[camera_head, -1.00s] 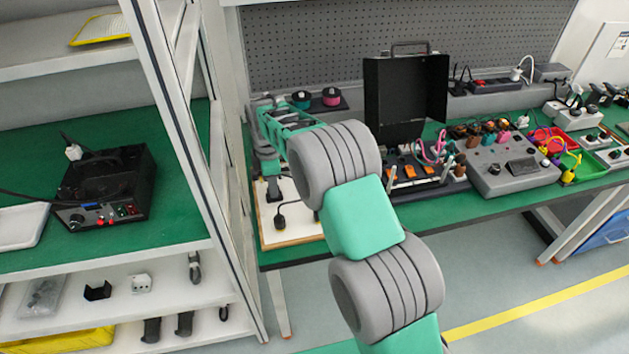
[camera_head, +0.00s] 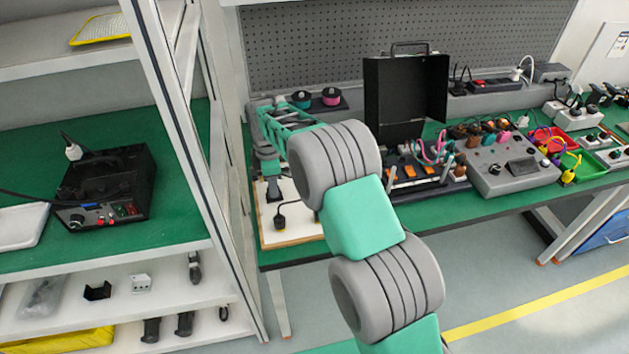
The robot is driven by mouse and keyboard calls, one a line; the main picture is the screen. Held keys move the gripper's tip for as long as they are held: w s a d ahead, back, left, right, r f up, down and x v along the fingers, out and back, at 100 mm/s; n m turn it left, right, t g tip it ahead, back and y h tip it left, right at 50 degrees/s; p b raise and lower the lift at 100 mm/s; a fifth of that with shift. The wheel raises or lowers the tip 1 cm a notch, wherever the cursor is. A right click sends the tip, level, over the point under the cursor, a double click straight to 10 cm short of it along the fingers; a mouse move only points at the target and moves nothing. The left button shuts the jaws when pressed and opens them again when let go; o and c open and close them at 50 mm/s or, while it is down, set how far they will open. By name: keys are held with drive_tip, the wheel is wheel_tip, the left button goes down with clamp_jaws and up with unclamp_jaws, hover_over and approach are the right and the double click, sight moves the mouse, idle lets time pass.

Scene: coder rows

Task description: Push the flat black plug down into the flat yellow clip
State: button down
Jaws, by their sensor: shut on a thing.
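My gripper (camera_head: 269,176) points down over the left part of a white board with a wooden edge (camera_head: 303,230), at the left end of the green bench. It is shut on a small dark thing (camera_head: 273,192), which looks like the flat black plug, at or just above the board. The view is too small to tell whether the two touch. A second black plug-like piece with a cord (camera_head: 280,221) lies on the board, in front and slightly right. I cannot make out the flat yellow clip; it may be hidden behind my gripper or the held piece.
A shelf post (camera_head: 185,140) stands close left of the board. An open black case (camera_head: 405,100) and a grey control box (camera_head: 512,165) stand to the right on the bench. Two spools (camera_head: 316,98) sit behind my arm. The board's front part is mostly clear.

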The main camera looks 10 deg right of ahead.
drive_tip(key=shift+r, duration=0.35)
idle(0.6)
drive_tip(key=shift+r+p, duration=0.85)
drive_tip(key=shift+r, duration=0.3)
drive_tip(key=shift+r, duration=0.1)
wheel_tip(320, 180, up, 6)
drive_tip(key=p, duration=0.4)
drive_tip(key=shift+s+d+f+b, duration=0.45)
drive_tip(key=shift+d+f+b, duration=0.25)
drive_tip(key=shift+d, duration=0.1)
drive_tip(key=s+d+b, duration=0.1)
drive_tip(key=s+d, duration=0.4)
drive_tip(key=d, duration=0.5)
drive_tip(key=s+d, duration=0.5)
drive_tip(key=d, duration=0.5)
drive_tip(key=f+b, duration=0.2)
drive_tip(key=f, duration=0.1)
drive_tip(key=f+b, duration=0.2)
drive_tip(key=f, duration=0.1)
drive_tip(key=shift+d, duration=0.2)
drive_tip(key=shift+f, duration=0.45)
